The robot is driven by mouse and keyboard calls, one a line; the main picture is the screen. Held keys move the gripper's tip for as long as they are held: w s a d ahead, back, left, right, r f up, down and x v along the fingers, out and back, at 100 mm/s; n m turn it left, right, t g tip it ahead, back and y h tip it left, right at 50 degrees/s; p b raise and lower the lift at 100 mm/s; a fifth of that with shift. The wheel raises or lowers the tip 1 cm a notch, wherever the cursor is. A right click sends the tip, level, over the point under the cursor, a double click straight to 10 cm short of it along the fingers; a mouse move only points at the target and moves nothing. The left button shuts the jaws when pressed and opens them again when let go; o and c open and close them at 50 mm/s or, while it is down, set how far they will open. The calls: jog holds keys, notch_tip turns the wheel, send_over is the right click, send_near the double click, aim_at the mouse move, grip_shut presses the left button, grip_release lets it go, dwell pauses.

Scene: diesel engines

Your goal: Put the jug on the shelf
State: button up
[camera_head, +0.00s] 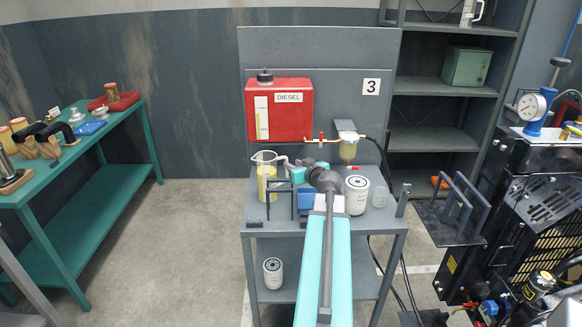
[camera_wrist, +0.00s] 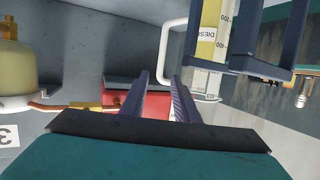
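The jug (camera_head: 266,180) is a clear measuring jug with yellow liquid and a spout, upright at the left side of the grey bench. In the wrist view the jug (camera_wrist: 207,45) shows a scale and a diesel label, with its pale handle (camera_wrist: 163,48) towards my gripper. My gripper (camera_wrist: 160,80) is open, its two fingers apart and empty, with the handle's end between or just beyond the fingertips; contact cannot be told. In the head view my gripper (camera_head: 291,166) is just right of the jug. The grey shelf unit (camera_head: 433,138) stands at the back right.
A dark frame (camera_head: 279,205) stands in front of the jug. A red diesel tank (camera_head: 279,109), white filter (camera_head: 357,194) and small glass (camera_head: 380,196) are nearby. An engine (camera_head: 535,210) stands right.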

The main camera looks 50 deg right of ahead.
jog(key=shift+b+v, duration=0.55)
jog(key=shift+v, duration=1.95)
jog(key=shift+c, duration=1.2)
jog(key=s+f+m+t, duration=0.2)
jog(key=f+m, duration=0.1)
jog(key=m, duration=1.4)
jog(key=s+f+m+t+y, duration=0.1)
jog(key=s+f+m+t, duration=0.1)
jog(key=m, duration=1.5)
jog(key=shift+s+d+f+p, duration=0.25)
jog(key=shift+f+p, duration=0.1)
jog(key=shift+f, duration=0.25)
